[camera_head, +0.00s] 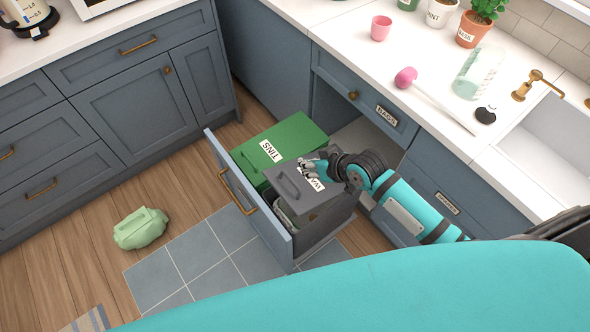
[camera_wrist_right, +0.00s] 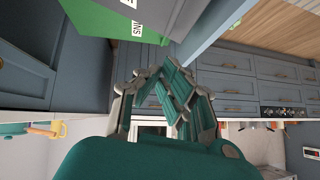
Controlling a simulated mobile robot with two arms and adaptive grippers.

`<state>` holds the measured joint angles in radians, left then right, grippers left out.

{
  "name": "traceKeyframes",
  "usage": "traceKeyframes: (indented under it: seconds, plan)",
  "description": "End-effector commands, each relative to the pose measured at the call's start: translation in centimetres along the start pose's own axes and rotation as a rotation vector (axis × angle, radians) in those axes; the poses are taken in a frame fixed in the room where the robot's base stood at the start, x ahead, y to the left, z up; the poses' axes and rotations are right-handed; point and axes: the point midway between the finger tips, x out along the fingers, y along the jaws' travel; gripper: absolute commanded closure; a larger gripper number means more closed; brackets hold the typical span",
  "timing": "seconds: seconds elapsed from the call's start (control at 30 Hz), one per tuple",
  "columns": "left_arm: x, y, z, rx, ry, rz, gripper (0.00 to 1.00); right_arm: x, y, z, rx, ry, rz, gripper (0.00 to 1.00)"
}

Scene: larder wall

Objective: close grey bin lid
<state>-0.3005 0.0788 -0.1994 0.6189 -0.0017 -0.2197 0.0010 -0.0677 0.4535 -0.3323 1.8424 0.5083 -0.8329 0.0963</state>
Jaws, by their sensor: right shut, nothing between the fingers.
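The grey bin (camera_head: 318,232) stands in a pulled-out drawer, beside a green bin. Its grey lid (camera_head: 283,178), with a handle and a partly hidden white label, is raised at a tilt. A dark gap with something pale inside shows below its front edge. My right gripper (camera_head: 312,166) is shut and empty at the lid's back edge, by the label; I cannot tell whether it touches. In the wrist view the right gripper (camera_wrist_right: 165,88) has its fingers together. My left gripper is not in view.
The green bin (camera_head: 300,130), labelled TINS, is closed. The drawer front (camera_head: 247,205) stands out over the tiled floor. A pale green bag (camera_head: 141,229) lies on the floor at left.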

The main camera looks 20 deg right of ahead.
Motion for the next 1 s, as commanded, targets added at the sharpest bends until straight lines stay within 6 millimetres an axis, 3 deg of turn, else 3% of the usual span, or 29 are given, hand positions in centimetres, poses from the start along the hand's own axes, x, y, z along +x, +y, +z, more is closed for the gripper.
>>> traceKeyframes:
  seconds: [0.2,0.4,1.0]
  plan:
    - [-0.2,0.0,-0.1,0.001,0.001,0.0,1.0,4.8,-0.1,-0.1,0.002,-0.001,-0.001,1.0]
    - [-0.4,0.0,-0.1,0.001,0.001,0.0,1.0,7.2,-0.1,1.8,-0.001,-0.003,0.0,1.0]
    - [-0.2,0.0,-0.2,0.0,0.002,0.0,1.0,8.4,-0.1,3.1,-0.001,-0.001,0.0,1.0]
